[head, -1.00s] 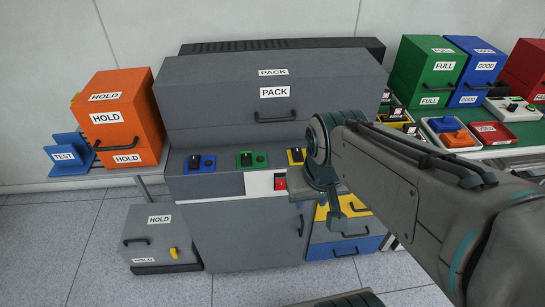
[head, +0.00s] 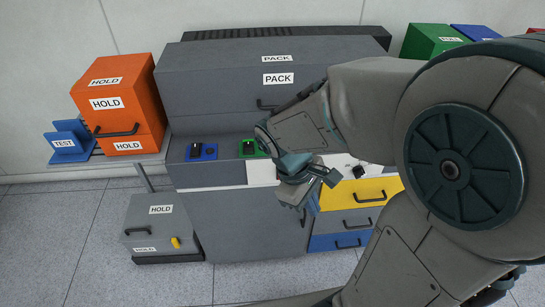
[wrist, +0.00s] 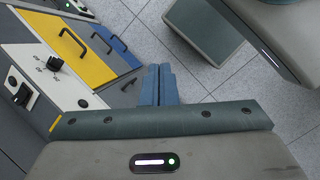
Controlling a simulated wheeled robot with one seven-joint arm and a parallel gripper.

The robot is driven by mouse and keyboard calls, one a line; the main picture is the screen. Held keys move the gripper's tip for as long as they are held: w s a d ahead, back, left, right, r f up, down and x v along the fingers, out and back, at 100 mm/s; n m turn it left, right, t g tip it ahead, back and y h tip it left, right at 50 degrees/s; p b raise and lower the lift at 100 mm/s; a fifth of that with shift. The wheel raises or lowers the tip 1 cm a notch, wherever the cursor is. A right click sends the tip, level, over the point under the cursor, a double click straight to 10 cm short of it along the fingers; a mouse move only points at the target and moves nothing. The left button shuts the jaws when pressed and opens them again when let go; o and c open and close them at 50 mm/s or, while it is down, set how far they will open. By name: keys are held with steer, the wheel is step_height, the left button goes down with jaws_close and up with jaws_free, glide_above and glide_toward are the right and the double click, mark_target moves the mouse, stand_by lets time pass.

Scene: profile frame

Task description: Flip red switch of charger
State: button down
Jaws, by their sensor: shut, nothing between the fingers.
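My gripper (head: 303,203) is in front of the grey workstation's control ledge, over the right part of the white strip (head: 262,173). Its fingers (wrist: 158,82) are shut and empty in the wrist view, with floor behind them. The red switch does not show in either current view; my gripper and arm cover that part of the ledge in the head view. I cannot tell whether the gripper touches anything there. Left of it on the ledge are a green-based black switch (head: 250,147) and a blue-based black switch (head: 197,152).
A yellow drawer (head: 345,197) with drawers below stands right of the grey front. A black knob (wrist: 55,63) is on the white panel above it. The PACK box (head: 215,85) rises behind the ledge. The orange HOLD box (head: 103,82) is at left. Open floor lies in front.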

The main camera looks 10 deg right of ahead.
steer(key=w+a+f+n+t+h+b, duration=0.1)
steer(key=w+a+f+n+t+h, duration=0.2)
steer(key=n, duration=0.8)
steer(key=w+a+f+n+t+h+b, duration=0.2)
steer(key=w+a+f+n+t+h, duration=0.2)
steer(key=f+n+t, duration=0.3)
steer(key=w+a+f+n+t+h+b, duration=0.2)
steer(key=f+n, duration=0.8)
steer(key=n, duration=0.5)
steer(key=w+a+t+h, duration=0.1)
steer(key=w+t+h, duration=0.1)
steer(key=shift+a+t+h, duration=0.3)
steer(key=shift+t, duration=0.1)
steer(key=w+a+x, duration=0.1)
steer(key=w+x, duration=0.1)
steer(key=x, duration=1.1)
steer(key=shift+a+r, duration=0.2)
steer(key=shift+a, duration=0.25)
steer(key=shift+r+p, duration=0.25)
steer(key=shift+p, duration=0.5)
